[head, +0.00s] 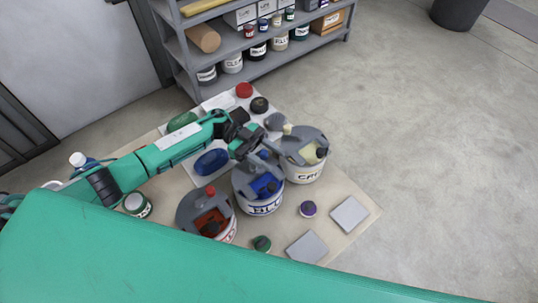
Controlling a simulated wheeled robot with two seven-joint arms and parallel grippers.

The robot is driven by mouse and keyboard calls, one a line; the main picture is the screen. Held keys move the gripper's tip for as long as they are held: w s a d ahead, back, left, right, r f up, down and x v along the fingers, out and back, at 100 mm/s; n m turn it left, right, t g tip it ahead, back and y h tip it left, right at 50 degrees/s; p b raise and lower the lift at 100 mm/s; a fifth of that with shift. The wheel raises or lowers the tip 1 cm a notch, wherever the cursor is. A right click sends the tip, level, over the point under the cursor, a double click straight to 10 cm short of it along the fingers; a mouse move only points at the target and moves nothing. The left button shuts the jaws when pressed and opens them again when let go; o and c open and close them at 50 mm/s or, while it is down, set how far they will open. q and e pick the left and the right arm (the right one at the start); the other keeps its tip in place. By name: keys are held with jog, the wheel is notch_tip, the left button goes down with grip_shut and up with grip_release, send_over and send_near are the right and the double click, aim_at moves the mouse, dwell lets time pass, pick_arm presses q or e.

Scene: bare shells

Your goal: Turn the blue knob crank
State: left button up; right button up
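The blue paint can (258,207) stands in the middle of a row of three, with a grey lid and blue paint showing through its opening. A small blue knob (263,155) shows at the far side of its lid, partly hidden by my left gripper. My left gripper (264,147) is at that knob, reaching in from the left over the far edge of the can. Its fingers are small and dark against the grey lids, so I cannot tell whether they are shut on the knob. My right gripper is not in view.
A red paint can (225,232) with a red knob stands left, a cream can (305,172) with a pale knob right. Behind lie a blue oval (211,162) and round lids. Grey square tiles (349,215) lie at the right. A shelf (270,58) stands behind.

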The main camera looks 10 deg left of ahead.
pick_arm(q)
jog(key=shift+a, duration=0.1)
jog(key=shift+w+a+f, duration=0.15)
jog(key=shift+a, duration=0.15)
jog(key=b+v, duration=0.5)
jog(key=v, duration=0.8)
